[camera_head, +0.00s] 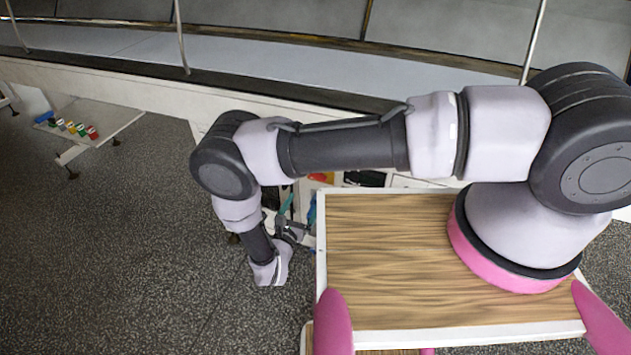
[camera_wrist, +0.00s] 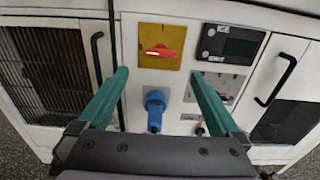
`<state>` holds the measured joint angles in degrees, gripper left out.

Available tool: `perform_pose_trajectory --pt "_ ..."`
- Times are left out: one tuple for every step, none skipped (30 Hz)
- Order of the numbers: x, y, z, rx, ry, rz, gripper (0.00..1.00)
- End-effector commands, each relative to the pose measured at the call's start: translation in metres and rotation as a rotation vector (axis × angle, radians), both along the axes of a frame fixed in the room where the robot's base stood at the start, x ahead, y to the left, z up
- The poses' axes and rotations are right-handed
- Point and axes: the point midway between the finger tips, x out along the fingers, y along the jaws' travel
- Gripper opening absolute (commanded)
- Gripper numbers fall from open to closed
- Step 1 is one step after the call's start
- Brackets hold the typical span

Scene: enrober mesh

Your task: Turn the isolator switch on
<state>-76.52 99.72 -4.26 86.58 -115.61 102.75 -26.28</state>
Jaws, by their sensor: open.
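The isolator switch (camera_wrist: 160,51) shows in the wrist view as a red handle on a yellow plate (camera_wrist: 148,34), upper middle of a white cabinet panel. Its handle lies roughly level across the plate. My gripper (camera_wrist: 160,73) has its two teal fingers spread wide apart with nothing between the tips. In the picture the tips sit just below the yellow plate, to either side of the handle; how far they are from it I cannot tell. In the head view my gripper (camera_head: 288,212) hangs beside the wooden top, partly hidden by my wrist.
Below the switch is a blue plug (camera_wrist: 155,108). A dark display (camera_wrist: 228,43) is at its right. Black door handles (camera_wrist: 276,80) stand out on the cabinet. A wooden top (camera_head: 385,255) is near my arm. Coloured items (camera_head: 72,127) lie on a low platform at far left.

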Motion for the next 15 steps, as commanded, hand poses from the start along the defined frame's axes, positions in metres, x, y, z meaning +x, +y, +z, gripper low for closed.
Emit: perform_pose_trajectory --pt "0.007 -0.003 0.001 0.0 -0.001 -0.005 1.0" --pt "0.011 -0.005 0.001 0.0 -0.001 -0.006 1.0" --pt "0.018 -0.008 0.001 0.0 0.0 -0.006 1.0" --pt "0.023 -0.01 0.001 0.0 0.0 -0.008 1.0" --pt "0.029 -0.012 0.001 0.0 0.0 -0.008 1.0" --pt "0.036 -0.015 0.001 0.0 0.0 -0.008 1.0" --pt "0.042 -0.017 0.001 0.0 0.0 -0.009 1.0" --pt "0.047 -0.019 0.001 0.0 0.0 -0.008 1.0" --pt "0.055 -0.022 0.001 0.001 0.0 -0.009 1.0" --pt "0.06 -0.023 0.001 0.001 0.001 -0.008 1.0" --pt "0.064 -0.025 0.001 0.001 0.001 -0.009 1.0" --pt "0.07 -0.027 0.001 0.001 0.001 -0.008 1.0" --pt "0.074 -0.029 0.001 0.001 0.001 -0.007 1.0" --pt "0.078 -0.03 0.001 0.001 0.001 -0.008 1.0" --pt "0.083 -0.031 0.001 0.001 0.001 -0.007 1.0"
